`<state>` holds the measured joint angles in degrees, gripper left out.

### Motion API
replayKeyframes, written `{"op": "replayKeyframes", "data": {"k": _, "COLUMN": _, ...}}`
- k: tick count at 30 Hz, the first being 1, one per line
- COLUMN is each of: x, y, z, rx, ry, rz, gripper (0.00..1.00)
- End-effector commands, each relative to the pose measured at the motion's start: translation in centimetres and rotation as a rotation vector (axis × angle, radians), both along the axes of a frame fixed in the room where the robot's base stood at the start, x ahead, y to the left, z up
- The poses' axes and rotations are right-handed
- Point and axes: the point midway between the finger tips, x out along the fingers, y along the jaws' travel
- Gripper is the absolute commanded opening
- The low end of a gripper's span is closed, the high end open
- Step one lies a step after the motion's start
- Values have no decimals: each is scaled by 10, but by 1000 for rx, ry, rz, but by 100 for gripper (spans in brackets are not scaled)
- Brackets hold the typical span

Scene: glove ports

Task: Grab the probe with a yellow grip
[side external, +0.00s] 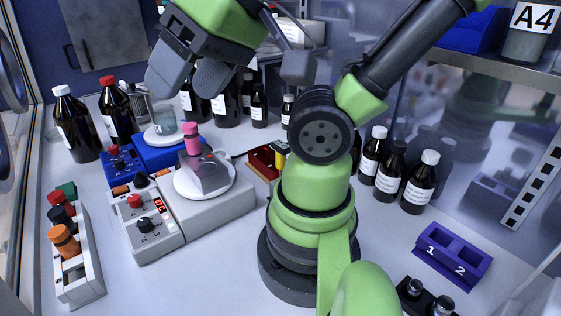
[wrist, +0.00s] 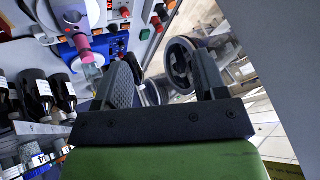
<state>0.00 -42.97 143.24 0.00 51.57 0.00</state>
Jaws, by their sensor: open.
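A small yellow grip (side external: 280,148), seemingly the probe's, shows in the side external view at a dark red holder (side external: 262,163), just left of my arm's base. Most of the probe is hidden or too small to make out, and I cannot pick it out in the wrist view. My gripper (side external: 190,76) is open and empty in the side external view. It is high above the back left of the bench, up and to the left of the yellow grip. Its two dark fingers stand apart in the wrist view (wrist: 158,78).
A hotplate (side external: 205,205) holds a pink-topped vessel (side external: 191,140). A blue stirrer (side external: 155,152) carries a beaker. Brown bottles (side external: 75,125) line the back and left. A white rack (side external: 75,262) with coloured caps stands front left. A purple block (side external: 453,252) lies right.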

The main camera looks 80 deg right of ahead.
Motion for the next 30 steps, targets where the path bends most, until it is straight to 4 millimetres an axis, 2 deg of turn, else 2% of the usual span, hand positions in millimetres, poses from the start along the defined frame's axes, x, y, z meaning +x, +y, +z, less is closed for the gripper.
{"op": "replayKeyframes", "data": {"k": 4, "x": 5, "y": -8, "z": -4, "rx": -31, "ry": 42, "rz": -13, "gripper": 65}}
{"op": "replayKeyframes", "data": {"k": 7, "x": 13, "y": -27, "z": -14, "rx": -98, "ry": 143, "rz": -36, "gripper": 65}}
{"op": "replayKeyframes", "data": {"k": 11, "x": 20, "y": -70, "z": -35, "rx": -186, "ry": 360, "rz": -53, "gripper": 65}}
{"op": "replayKeyframes", "data": {"k": 14, "x": 16, "y": -107, "z": -55, "rx": -211, "ry": 544, "rz": -44, "gripper": 65}}
{"op": "replayKeyframes", "data": {"k": 18, "x": -3, "y": -152, "z": -82, "rx": -174, "ry": 772, "rz": -1, "gripper": 65}}
{"op": "replayKeyframes", "data": {"k": 21, "x": -19, "y": -174, "z": -98, "rx": -125, "ry": 885, "rz": 36, "gripper": 65}}
{"op": "replayKeyframes", "data": {"k": 25, "x": -35, "y": -189, "z": -111, "rx": -70, "ry": 967, "rz": 75, "gripper": 65}}
{"op": "replayKeyframes", "data": {"k": 30, "x": -45, "y": -193, "z": -124, "rx": -46, "ry": 998, "rz": 96, "gripper": 65}}
